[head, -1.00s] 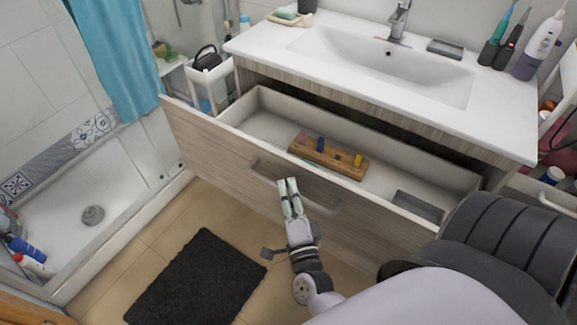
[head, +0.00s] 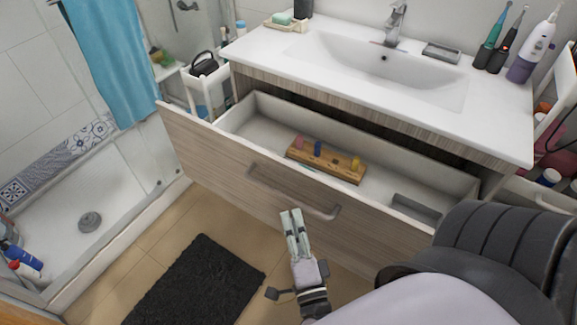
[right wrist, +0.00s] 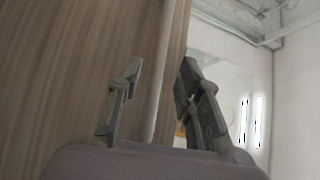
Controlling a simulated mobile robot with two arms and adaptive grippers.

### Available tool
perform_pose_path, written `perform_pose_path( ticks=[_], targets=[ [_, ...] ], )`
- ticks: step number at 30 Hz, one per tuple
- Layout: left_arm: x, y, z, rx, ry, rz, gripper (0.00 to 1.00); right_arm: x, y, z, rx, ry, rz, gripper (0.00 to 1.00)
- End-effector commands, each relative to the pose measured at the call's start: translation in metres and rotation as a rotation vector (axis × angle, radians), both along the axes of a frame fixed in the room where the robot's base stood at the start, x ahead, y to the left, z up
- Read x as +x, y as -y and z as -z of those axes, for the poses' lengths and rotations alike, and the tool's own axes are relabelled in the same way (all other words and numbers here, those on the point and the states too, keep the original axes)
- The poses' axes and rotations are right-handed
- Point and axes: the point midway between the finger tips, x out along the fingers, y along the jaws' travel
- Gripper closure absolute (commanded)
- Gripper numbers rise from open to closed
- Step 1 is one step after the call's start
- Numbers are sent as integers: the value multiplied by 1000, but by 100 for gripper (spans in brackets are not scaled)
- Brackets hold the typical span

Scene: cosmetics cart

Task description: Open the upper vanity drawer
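The upper vanity drawer (head: 225,160) stands pulled well out below the sink top, and its inside shows. Its bar handle (head: 290,194) runs along the outside of the wood-grain front. My right gripper (head: 291,212) is just off the front, near the handle's middle, with its fingertips apart from the bar in the head view. In the right wrist view its two fingers (right wrist: 160,90) are spread, with the pale handle bar (right wrist: 157,75) visible in the gap beyond them. Nothing is held. My left gripper is not in view.
A wooden block with small coloured pieces (head: 326,162) lies in the drawer. The sink (head: 375,75) is above it. A dark mat (head: 200,280) lies on the floor, a white cart (head: 210,75) stands left of the vanity, and the shower tray (head: 60,225) is farther left.

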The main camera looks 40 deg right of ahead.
Motion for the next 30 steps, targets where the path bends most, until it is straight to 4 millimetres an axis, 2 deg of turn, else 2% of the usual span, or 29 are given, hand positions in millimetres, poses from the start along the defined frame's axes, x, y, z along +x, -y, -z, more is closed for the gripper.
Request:
perform_pose_path(
  ticks=[3, 9, 27, 30],
  targets=[
    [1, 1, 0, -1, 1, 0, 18, -21, -8, 4, 0, -3, -1, 67],
    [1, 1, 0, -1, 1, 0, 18, -39, -16, 6, 0, 0, -1, 67],
    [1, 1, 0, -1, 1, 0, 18, -42, -17, 6, 0, 0, 0, 67],
    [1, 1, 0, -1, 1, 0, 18, -40, -20, 13, -14, -20, -16, 67]
  ],
)
